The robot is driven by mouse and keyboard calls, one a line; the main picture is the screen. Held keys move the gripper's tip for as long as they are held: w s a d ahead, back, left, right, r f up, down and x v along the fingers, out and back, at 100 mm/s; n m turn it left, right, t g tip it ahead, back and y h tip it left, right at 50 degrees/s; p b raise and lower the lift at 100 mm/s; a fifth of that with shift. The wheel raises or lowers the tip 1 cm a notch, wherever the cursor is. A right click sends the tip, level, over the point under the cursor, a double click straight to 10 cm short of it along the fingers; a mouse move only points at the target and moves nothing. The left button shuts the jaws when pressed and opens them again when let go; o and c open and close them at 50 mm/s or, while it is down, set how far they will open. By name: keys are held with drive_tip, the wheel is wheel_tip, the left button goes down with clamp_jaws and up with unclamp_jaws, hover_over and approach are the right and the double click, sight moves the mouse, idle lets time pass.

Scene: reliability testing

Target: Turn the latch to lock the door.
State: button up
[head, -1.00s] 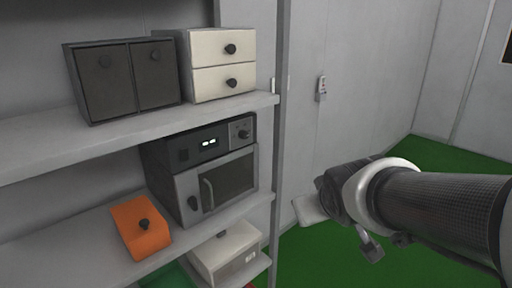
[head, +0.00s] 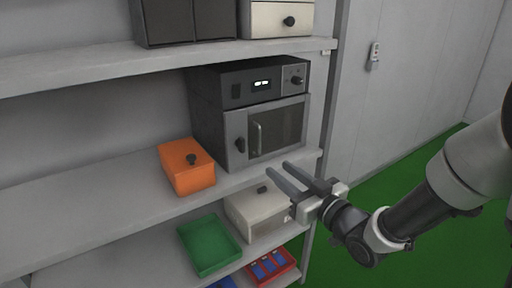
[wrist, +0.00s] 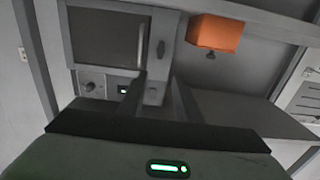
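The grey oven-like device (head: 232,125) stands on the middle shelf, and its windowed door (head: 285,130) looks closed. The dark oval latch (head: 240,145) is on the front, left of the door's vertical handle (head: 257,140). In the upside-down wrist view, the latch (wrist: 161,48) looks upright, right of the handle (wrist: 141,45). My gripper (head: 279,166) is open and empty, its two fingers apart, in front of and below the device's door. In the wrist view, the fingers (wrist: 158,78) point toward the device, apart from the latch.
An orange box (head: 187,167) with a dark knob sits left of the device. A white box (head: 258,212), a green tray (head: 209,246) and a red bin (head: 272,267) are on the shelf below. The shelf post (head: 327,110) stands right of the device.

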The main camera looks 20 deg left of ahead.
sight(244, 141)
drive_tip(key=b+x, duration=0.1)
drive_tip(key=x, duration=1.6)
drive_tip(key=shift+w+r, duration=0.1)
drive_tip(key=shift+w, duration=0.05)
drive_tip(key=shift+c, duration=0.4)
clamp_jaws()
